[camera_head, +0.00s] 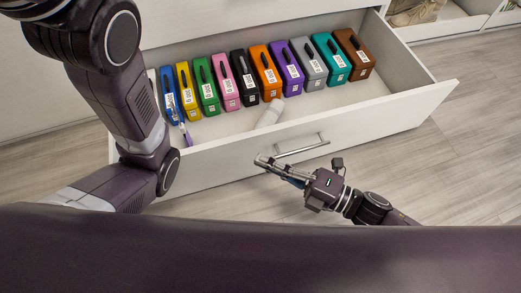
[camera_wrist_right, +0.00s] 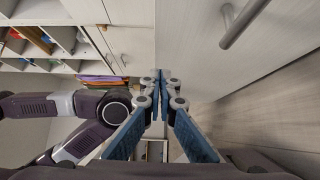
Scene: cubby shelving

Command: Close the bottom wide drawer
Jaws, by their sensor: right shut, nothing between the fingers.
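The white wide drawer (camera_head: 408,110) is pulled far out, and its front panel faces me. A silver bar handle (camera_head: 302,146) is on the front; a bar handle also shows at the top right of the right wrist view (camera_wrist_right: 241,24). My right gripper (camera_head: 262,160) is shut and empty, with its tips close to the drawer front, just left of the handle. I cannot tell whether they touch it. In the right wrist view its blue fingers (camera_wrist_right: 160,76) meet at the tips. My left arm crosses the left side of the head view, with its gripper out of sight.
Inside the drawer stands a row of several coloured label-bearing cases, from a blue one (camera_head: 168,98) to a brown one (camera_head: 356,55). A pale cylinder (camera_head: 269,115) and a small purple-tipped item (camera_head: 186,137) lie nearer the front. Wooden floor (camera_head: 470,165) is clear at right.

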